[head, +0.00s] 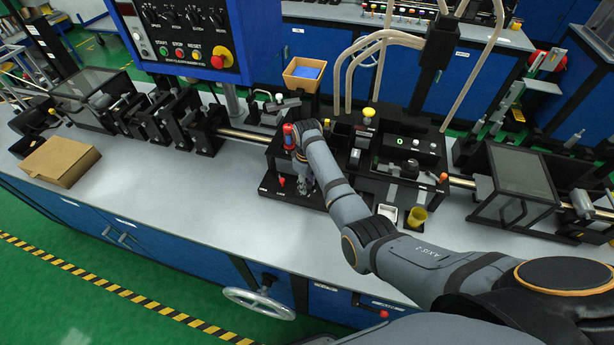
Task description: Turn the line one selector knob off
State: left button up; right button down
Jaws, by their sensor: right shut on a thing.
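My right gripper (305,184) points down at the front of a black control plate (268,188) on the bench. It is shut on what appears to be a selector knob on that plate. The fingers hide most of that knob, and its pointer and label cannot be read. A small red knob (282,181) stands on the same plate, just left of my gripper and apart from it. My left gripper is not in view.
A blue panel with a red emergency button (217,61) and several black knobs stands behind at upper left. A cardboard box (60,161) lies on the bench at left. The bench front left of the plate is clear.

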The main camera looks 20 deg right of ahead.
jog(key=m+p, duration=0.1)
jog(key=m, duration=0.1)
jog(key=shift+r+m+p, duration=0.15)
jog(key=shift+m+p, duration=0.7)
jog(key=shift+m, duration=0.45)
jog(key=c, duration=1)
grip_release()
notch_tip(320, 180, up, 12)
jog(key=shift+f, duration=0.15)
